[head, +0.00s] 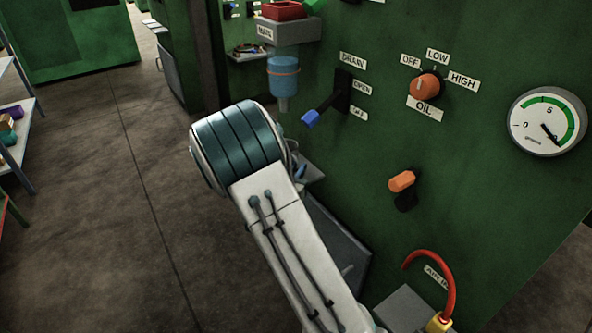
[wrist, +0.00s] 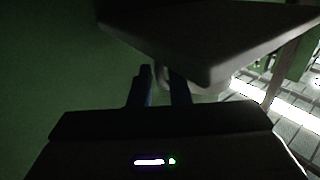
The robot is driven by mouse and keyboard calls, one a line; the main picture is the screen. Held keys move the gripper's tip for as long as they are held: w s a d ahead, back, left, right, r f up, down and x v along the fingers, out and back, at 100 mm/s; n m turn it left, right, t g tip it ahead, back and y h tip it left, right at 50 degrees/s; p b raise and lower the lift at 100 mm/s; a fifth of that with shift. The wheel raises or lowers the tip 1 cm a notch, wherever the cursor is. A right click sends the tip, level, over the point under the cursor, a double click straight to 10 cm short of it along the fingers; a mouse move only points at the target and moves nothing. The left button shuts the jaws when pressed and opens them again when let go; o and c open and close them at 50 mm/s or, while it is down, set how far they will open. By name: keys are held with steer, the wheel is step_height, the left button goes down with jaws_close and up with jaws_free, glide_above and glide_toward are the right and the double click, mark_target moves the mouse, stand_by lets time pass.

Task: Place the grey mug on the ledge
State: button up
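No grey mug shows clearly in the head view; my arm covers the middle of the picture. My gripper (head: 299,171) is mostly hidden behind the arm there, with only a bit of blue finger showing. A grey ledge (head: 316,168) sticks out from the green panel beside it. In the wrist view my gripper (wrist: 162,84) has two dark blue fingers a small gap apart. A pale curved piece shows at their tips; I cannot tell if it is the mug or if it is gripped. A large grey shape with a rounded corner (wrist: 215,52) fills the top, very close.
The green panel (head: 475,185) carries a blue-tipped drain lever (head: 312,117), an orange oil knob (head: 427,86), another orange handle (head: 402,181) and a gauge (head: 548,122). The floor at left is clear.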

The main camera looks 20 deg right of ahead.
steer(key=shift+o, duration=0.9)
steer(key=shift+r, duration=0.1)
steer(key=shift+r, duration=0.2)
steer(key=s+a+r+n+g+y+p, duration=0.35)
steer(key=s+a+g+y, duration=0.25)
steer(key=s+a+y, duration=0.7)
steer(key=s+d+r+n+g+h, duration=0.1)
steer(key=s+d+r+n+g, duration=0.1)
steer(key=s, duration=0.7)
steer(key=s+d+r+n+g+h, duration=0.1)
steer(key=s+d+g, duration=0.4)
steer(key=s, duration=0.5)
steer(key=shift+s+d+r+n+b, duration=0.15)
steer(key=shift+d+r+n+b, duration=0.25)
steer(key=shift+n, duration=0.25)
